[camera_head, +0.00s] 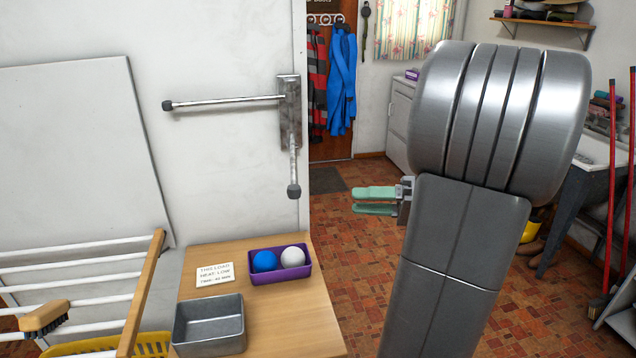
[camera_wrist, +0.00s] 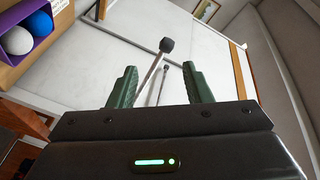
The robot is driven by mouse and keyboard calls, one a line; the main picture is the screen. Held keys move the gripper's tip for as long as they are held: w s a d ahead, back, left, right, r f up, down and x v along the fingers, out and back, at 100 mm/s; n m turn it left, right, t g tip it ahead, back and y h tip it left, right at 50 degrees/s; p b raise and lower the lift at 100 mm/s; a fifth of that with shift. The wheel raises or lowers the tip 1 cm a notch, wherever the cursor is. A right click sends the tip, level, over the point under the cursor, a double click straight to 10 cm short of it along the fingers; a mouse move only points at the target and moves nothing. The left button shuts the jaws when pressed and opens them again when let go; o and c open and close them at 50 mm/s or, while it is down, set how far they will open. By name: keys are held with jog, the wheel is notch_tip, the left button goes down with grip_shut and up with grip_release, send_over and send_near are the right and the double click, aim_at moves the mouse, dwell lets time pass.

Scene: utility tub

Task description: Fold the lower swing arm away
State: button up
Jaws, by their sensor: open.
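The upper arm (camera_head: 225,101) reaches left along the panel to a dark end cap. The lower swing arm (camera_head: 293,163) sticks out from the panel and looks foreshortened, its dark cap (camera_head: 293,191) towards me. My gripper (camera_head: 361,201) has green fingers, open and empty, pointing left, to the right of the lower arm with a gap in the picture. In the wrist view, a capped rod, apparently the lower arm (camera_wrist: 152,78), shows between the fingertips (camera_wrist: 163,78), with another rod behind it.
Below the bracket, a wooden table (camera_head: 270,325) holds a purple box (camera_head: 280,277) with a blue and a white ball, a grey metal tin (camera_head: 209,327) and a card (camera_head: 214,274). A drying rack (camera_head: 140,295) stands at left. Tiled floor (camera_head: 350,255) is open beyond the table.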

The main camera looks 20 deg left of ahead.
aim_at(294, 189)
jog(key=shift+n, duration=0.3)
jog(key=a+p, duration=0.1)
jog(key=a, duration=0.3)
jog(key=s+a+p, duration=0.1)
jog(key=a, duration=0.4)
jog(key=s+a+r+p, duration=0.1)
jog(key=a, duration=0.3)
jog(key=shift+s+a, duration=0.15)
jog(key=shift+s, duration=0.05)
jog(key=shift+f, duration=0.1)
grip_shut()
